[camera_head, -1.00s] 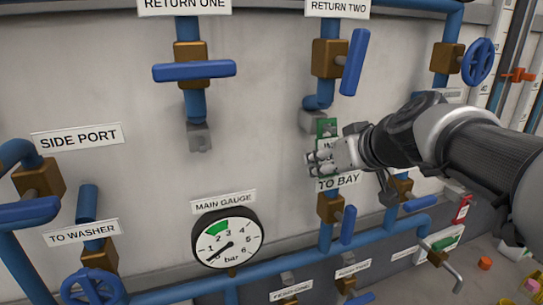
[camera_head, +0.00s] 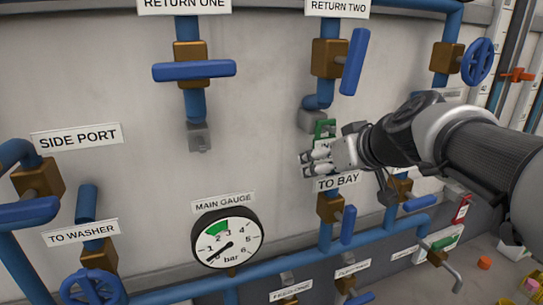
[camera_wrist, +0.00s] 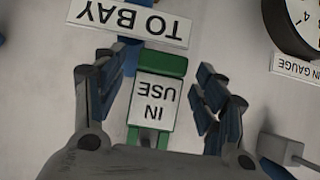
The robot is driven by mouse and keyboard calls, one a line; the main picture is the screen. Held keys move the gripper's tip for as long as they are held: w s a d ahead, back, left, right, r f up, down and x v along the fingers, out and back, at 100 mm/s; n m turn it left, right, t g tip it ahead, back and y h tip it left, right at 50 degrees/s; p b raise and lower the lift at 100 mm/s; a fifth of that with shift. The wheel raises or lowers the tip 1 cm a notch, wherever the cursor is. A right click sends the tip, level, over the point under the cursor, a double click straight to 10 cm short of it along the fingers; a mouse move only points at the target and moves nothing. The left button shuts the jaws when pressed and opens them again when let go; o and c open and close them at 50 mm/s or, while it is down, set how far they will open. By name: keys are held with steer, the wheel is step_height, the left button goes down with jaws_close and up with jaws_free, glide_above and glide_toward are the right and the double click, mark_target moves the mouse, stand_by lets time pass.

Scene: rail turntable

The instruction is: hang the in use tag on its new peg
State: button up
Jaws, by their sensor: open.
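The in use tag (camera_head: 325,130) is green with a white label. In the head view it is upright at the wall, just below the grey block (camera_head: 311,120) under the RETURN TWO pipe. My gripper (camera_head: 318,160) partly covers it there. In the wrist view the tag (camera_wrist: 153,100) appears upside down between my gripper's (camera_wrist: 155,78) spread fingers, with a gap on each side. The gripper is open. The tag's attachment to a peg is hidden. Another grey block (camera_head: 199,137), below the RETURN ONE pipe, is bare.
The TO BAY sign (camera_head: 338,181) and its valve (camera_head: 330,208) lie just below my gripper. The blue RETURN TWO handle (camera_head: 354,62) sticks out above it. The main gauge (camera_head: 227,238) is at lower left. The wall between the two RETURN pipes is clear.

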steer(key=v, duration=1.1)
steer(key=s+f+m+g+h+b, duration=0.1)
steer(key=s+f+b, duration=0.5)
steer(key=f, duration=0.7)
steer(key=s+a+f+m+g+h+b, duration=0.1)
steer(key=s+f+g+b, duration=0.2)
steer(key=f, duration=1.1)
steer(key=s+a+f+m+g+h+b, duration=0.1)
steer(key=s+f+g+b, duration=0.1)
steer(key=s+f+b, duration=0.6)
steer(key=s+f, duration=0.3)
steer(key=f, duration=0.3)
steer(key=shift+m+b, duration=0.3)
steer(key=shift+b, duration=0.1)
steer(key=shift+s, duration=0.15)
